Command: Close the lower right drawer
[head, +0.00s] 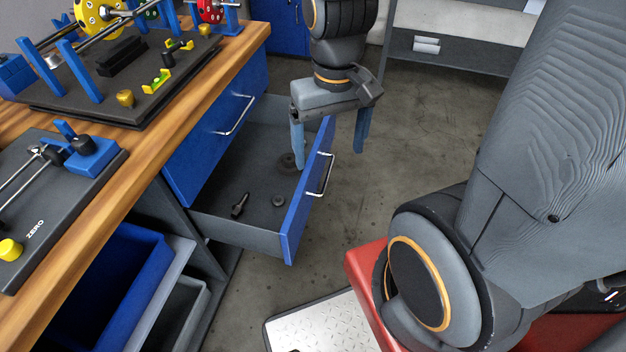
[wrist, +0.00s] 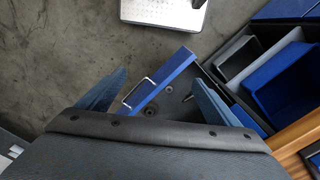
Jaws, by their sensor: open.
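The lower right drawer (head: 312,192) is pulled out of the bench, with a blue front, a silver bar handle (head: 327,175) and a grey tray inside. Small dark parts (head: 240,205) lie in the tray. My gripper (head: 330,158) is open and points down at the drawer front, one finger on the tray side and the other on the outer side. The wrist view also shows the blue front (wrist: 163,80) and handle between the spread fingers. I cannot tell whether a finger touches the front.
A closed blue drawer (head: 222,135) with a handle is above it in the wooden bench (head: 190,85). Blue and grey bins (head: 130,290) stand below the bench at left. A metal tread plate (head: 325,325) lies at the front. The floor (head: 440,120) right of the drawer is clear.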

